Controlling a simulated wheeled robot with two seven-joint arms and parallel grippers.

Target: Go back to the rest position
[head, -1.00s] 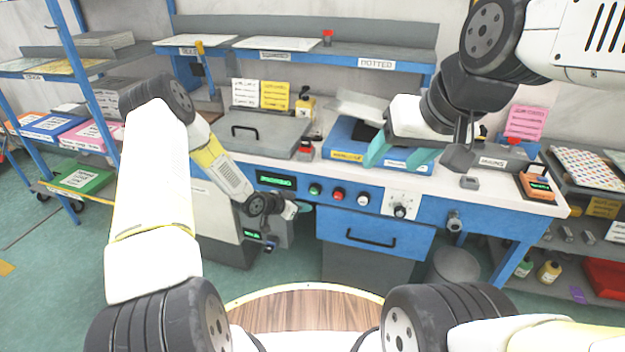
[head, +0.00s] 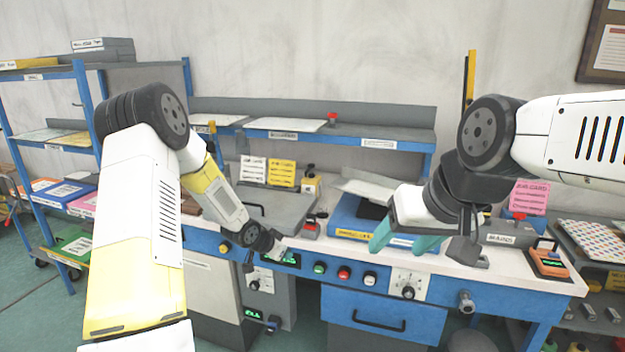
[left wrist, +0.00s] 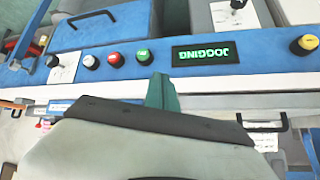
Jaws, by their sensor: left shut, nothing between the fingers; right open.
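My left gripper (head: 281,249) is in front of the bench's front edge, near the green display (head: 284,261) in the head view. Its fingertips are hard to make out there. In the left wrist view its teal fingers (left wrist: 162,93) are together, with nothing seen between them, below the display (left wrist: 206,53), which reads "JOGGING". My right gripper (head: 406,241) has its teal fingers apart and empty, over the front of the bench by the blue box (head: 350,218). How far it is above the surface is hard to tell.
The blue bench front carries buttons (head: 344,272), a dial (head: 408,291) and a drawer (head: 380,315). A grey lidded box (head: 270,205) and an orange meter (head: 548,261) stand on the bench. A blue shelf rack (head: 85,130) is at left.

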